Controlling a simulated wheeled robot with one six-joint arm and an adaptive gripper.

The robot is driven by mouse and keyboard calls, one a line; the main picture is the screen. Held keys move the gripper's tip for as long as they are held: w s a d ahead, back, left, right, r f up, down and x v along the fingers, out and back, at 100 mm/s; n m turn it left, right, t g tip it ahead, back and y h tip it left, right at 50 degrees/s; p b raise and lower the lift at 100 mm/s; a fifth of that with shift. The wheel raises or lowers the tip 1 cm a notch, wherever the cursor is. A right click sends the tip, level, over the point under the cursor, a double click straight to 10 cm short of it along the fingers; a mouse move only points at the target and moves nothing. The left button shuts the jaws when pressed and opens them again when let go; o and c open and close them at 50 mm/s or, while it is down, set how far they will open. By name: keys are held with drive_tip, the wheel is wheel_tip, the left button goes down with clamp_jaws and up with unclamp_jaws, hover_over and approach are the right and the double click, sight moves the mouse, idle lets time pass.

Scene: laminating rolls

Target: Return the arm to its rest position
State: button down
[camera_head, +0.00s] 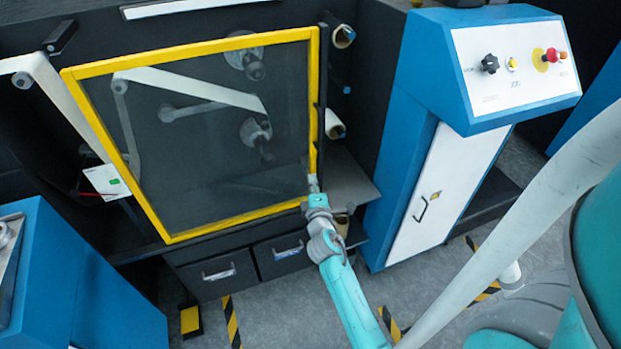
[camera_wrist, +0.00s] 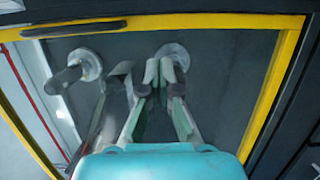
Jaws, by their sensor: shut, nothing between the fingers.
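My gripper (camera_head: 313,184) is at the lower right corner of a yellow-framed transparent door (camera_head: 190,51) in the head view. My teal arm reaches up to it from the bottom of the picture. In the wrist view the fingers of my gripper (camera_wrist: 159,70) are together with nothing between them. They show against the dark panel inside the yellow frame (camera_wrist: 215,22). I cannot tell whether the fingertips touch the door.
Rollers (camera_head: 254,131) and a white web (camera_head: 190,86) show behind the door. A blue control cabinet (camera_head: 400,150) with knobs and a red button stands right. Drawers (camera_head: 280,257) sit below. A blue unit (camera_head: 110,300) stands lower left. Grey floor (camera_head: 275,315) with striped markings lies in front.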

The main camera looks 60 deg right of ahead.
drive_tip(key=shift+s+a, duration=0.2)
drive_tip(key=shift+a, duration=0.2)
drive_tip(key=shift+a, duration=0.1)
drive_tip(key=s+a+f+m+t+y, duration=0.1)
drive_tip(key=s+a+f+y, duration=0.15)
drive_tip(key=s+a, duration=0.4)
drive_tip(key=s+a+f+m+t+y, duration=0.1)
drive_tip(key=s+a+f+y, duration=0.15)
drive_tip(key=a, duration=0.75)
drive_tip(key=s+a+f+m+t+y, duration=0.1)
drive_tip(key=s+a+f+y, duration=0.15)
drive_tip(key=s+a, duration=0.45)
drive_tip(key=s+a+r+m+y, duration=0.2)
drive_tip(key=s+a+r, duration=0.3)
drive_tip(key=s, duration=0.4)
drive_tip(key=s+a+r+m+y, duration=0.3)
drive_tip(key=s+a+r, duration=0.3)
drive_tip(key=s+a, duration=0.2)
drive_tip(key=shift+s+r+y, duration=0.25)
drive_tip(key=shift+s+y, duration=0.15)
drive_tip(key=shift+y, duration=0.05)
